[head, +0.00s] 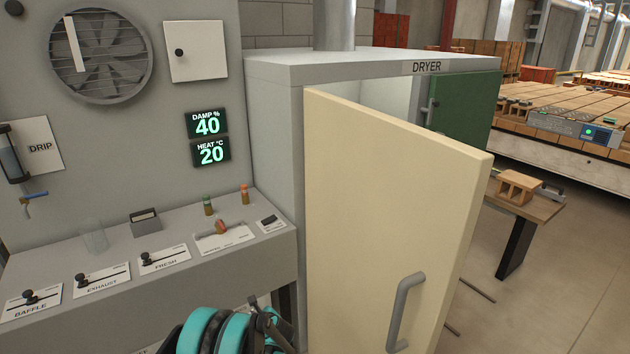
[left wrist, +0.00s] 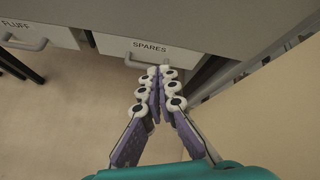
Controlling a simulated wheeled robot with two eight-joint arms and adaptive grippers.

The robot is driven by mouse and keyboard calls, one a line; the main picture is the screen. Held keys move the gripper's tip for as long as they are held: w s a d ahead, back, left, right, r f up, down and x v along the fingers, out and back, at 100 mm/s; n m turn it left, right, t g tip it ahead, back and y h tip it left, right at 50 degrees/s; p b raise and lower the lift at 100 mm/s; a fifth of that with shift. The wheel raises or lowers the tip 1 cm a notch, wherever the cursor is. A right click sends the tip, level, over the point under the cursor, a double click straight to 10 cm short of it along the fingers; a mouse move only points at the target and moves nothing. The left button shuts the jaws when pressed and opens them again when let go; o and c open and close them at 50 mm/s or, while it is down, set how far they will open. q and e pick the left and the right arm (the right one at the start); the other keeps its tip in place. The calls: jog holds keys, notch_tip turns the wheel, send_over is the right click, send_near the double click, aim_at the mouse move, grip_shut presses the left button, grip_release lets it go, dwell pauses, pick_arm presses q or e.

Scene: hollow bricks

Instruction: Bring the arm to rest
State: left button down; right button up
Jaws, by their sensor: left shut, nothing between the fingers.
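My left arm shows in teal and black at the bottom of the head view, with the dark gripper (head: 270,326) in front of the control desk. In the left wrist view the gripper's purple and white fingers (left wrist: 159,76) are shut together, with nothing between them. The fingertips appear just below the SPARES drawer front (left wrist: 165,50) in that picture; I cannot tell whether they touch it. My right gripper is in neither view.
The dryer's cream door (head: 390,200) stands open, close to the right of my left arm. The control desk (head: 215,270) carries sliders and knobs. A small table (head: 530,208) holds a hollow brick (head: 519,186). Floor at right is open.

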pick_arm(q)
jog(key=s+r+n+g+h, duration=0.1)
jog(key=s+r+n, duration=0.55)
jog(key=r, duration=0.25)
jog(key=s+r+n+g+h, duration=0.1)
jog(key=s+r+n+h, duration=0.1)
jog(key=s+r+n, duration=0.5)
jog(key=s+d+r+n+h, duration=0.1)
jog(key=s+n, duration=0.4)
jog(key=s, duration=0.6)
jog(key=s+d+r+n+h, duration=0.1)
jog(key=s+r+n, duration=0.2)
jog(key=s, duration=0.9)
jog(key=shift+s+d+r+n+h, duration=0.2)
jog(key=shift+d+r+n+h, duration=0.2)
jog(key=shift+n, duration=1.15)
